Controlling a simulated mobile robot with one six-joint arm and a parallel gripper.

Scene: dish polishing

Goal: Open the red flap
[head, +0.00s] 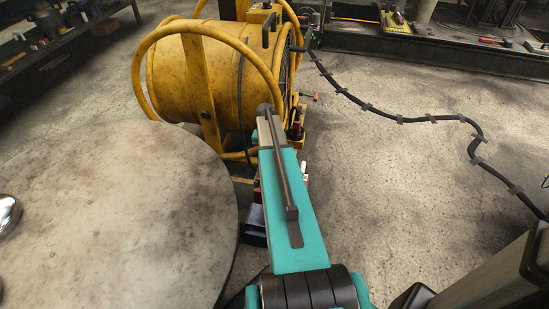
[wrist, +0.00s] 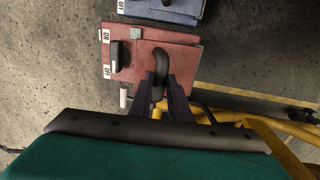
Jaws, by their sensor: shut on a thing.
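The red flap (wrist: 135,62) shows in the wrist view as a worn red panel, left of and around my fingertips. A dark curved handle (wrist: 161,62) stands on its right part. My gripper (wrist: 161,88) is shut on this handle, with one dark finger on each side. A dark switch lever (wrist: 116,57) sits at the panel's left, between white ON and OFF labels. I cannot tell whether the flap is raised at all. In the head view my teal arm hides the gripper and most of the flap.
A blue panel (wrist: 165,9) lies just beyond the red one. Yellow tubing (wrist: 285,128) runs at the lower right of the wrist view. In the head view a yellow drum (head: 190,75) stands ahead, a round table (head: 115,220) is at left, and a black cable (head: 380,107) crosses the floor.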

